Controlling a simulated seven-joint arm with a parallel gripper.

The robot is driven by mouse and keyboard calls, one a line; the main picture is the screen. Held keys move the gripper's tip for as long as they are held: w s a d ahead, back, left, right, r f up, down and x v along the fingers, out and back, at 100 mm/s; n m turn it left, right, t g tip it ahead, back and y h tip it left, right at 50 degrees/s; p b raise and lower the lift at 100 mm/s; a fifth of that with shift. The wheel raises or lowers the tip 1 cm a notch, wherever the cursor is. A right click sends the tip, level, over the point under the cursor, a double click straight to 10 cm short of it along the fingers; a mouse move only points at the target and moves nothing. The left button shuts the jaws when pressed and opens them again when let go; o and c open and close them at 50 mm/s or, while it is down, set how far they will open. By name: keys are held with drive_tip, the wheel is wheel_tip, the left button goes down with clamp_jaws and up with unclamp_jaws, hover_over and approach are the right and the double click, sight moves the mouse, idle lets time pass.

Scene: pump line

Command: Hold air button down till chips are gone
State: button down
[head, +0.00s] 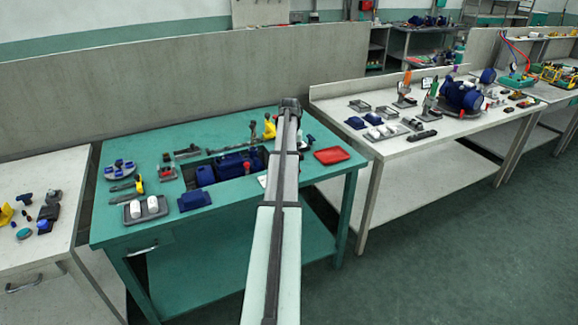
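My arm reaches over the teal workbench (225,143). Its dark far joint shows near the bench's back edge, and my gripper is hidden behind the arm. A dark blue pump housing (230,165) sits in the middle of the bench, partly behind the arm. A small yellow item (269,128) stands just left of the arm's far end; I cannot tell whether it belongs to the air supply. I cannot make out an air button or any chips at this size.
A red tray (331,155) lies right of the arm. A grey tray with white cylinders (134,211), a blue block (194,200) and a round holder (120,170) lie on the left. A grey wall panel (180,80) runs behind. White benches flank the teal one.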

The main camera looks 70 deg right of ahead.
drive_tip(key=shift+f, duration=1)
idle(0.7)
drive_tip(key=shift+f, duration=0.25)
drive_tip(key=shift+r, duration=0.1)
idle(1.0)
drive_tip(key=shift+r, duration=0.7)
drive_tip(key=shift+r, duration=2.4)
